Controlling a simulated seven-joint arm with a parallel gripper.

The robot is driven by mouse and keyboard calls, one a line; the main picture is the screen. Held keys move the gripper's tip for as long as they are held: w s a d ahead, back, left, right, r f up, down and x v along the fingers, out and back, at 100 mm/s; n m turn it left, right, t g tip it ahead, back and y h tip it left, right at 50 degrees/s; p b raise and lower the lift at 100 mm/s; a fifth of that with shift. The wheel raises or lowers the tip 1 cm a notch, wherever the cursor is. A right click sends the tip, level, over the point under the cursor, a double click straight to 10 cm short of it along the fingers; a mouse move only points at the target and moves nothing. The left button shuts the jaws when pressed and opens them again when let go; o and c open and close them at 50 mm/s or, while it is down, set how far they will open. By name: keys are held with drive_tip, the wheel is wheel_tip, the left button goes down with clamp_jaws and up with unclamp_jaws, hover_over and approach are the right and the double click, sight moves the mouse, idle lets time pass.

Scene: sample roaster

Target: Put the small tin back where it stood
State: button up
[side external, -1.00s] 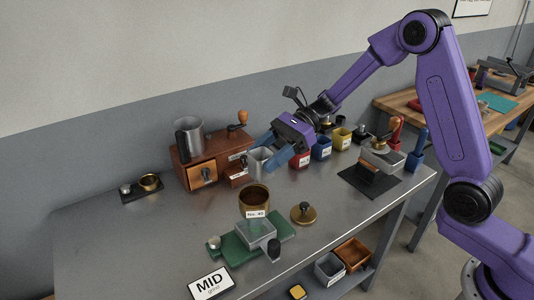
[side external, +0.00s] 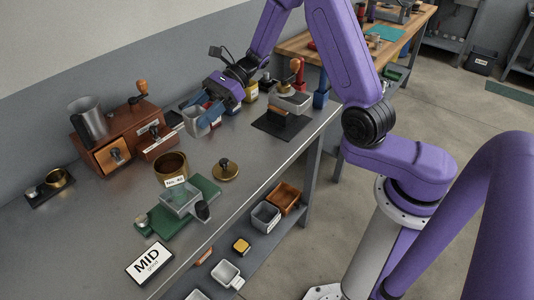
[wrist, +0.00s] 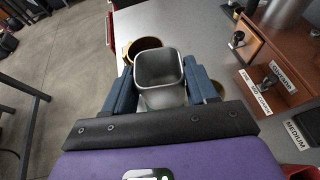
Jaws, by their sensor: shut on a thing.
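My gripper (side external: 203,114) is shut on a small grey square tin (side external: 193,129), held between its two blue fingers. In the wrist view my gripper (wrist: 160,88) grips the open-topped tin (wrist: 160,68) by opposite sides, and its inside looks empty. In the side view the tin is beside the wooden drawer box, close to the coloured tins at the wall. I cannot tell whether its base touches the bench. My gripper partly hides the coloured tins behind it.
A wooden grinder box (side external: 88,143) with a steel jug stands to the left. A brass No. 42 can (side external: 171,168), a green scale base (side external: 205,190) and a brass lid (side external: 226,170) are in front. A dark mat (side external: 269,126) with a pan device lies right. Bare bench lies between.

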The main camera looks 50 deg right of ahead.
drive_tip(key=s+d+f+m+t+h, duration=0.1)
drive_tip(key=s+d+f+m+t, duration=0.1)
drive_tip(key=d, duration=0.4)
drive_tip(key=s+d+f+m+t+h, duration=0.1)
drive_tip(key=s+d+f+m+t, duration=0.2)
drive_tip(key=d, duration=0.3)
drive_tip(key=shift+s+d, duration=0.35)
drive_tip(key=shift+s, duration=0.45)
drive_tip(key=w+a+f+n+g, duration=0.1)
drive_tip(key=w+a+n+g, duration=0.1)
drive_tip(key=w+a, duration=0.35)
drive_tip(key=w+a+n+g+y, duration=0.1)
drive_tip(key=w+a, duration=0.4)
drive_tip(key=a, duration=0.5)
drive_tip(key=w+a+f+n+g+y, duration=0.1)
drive_tip(key=w+a+n+g, duration=0.3)
drive_tip(key=a, duration=0.6)
drive_tip(key=shift+w+a+f+n+g, duration=0.35)
drive_tip(key=shift+w+g, duration=0.25)
drive_tip(key=shift+w, duration=0.15)
drive_tip(key=shift+f, duration=4.8)
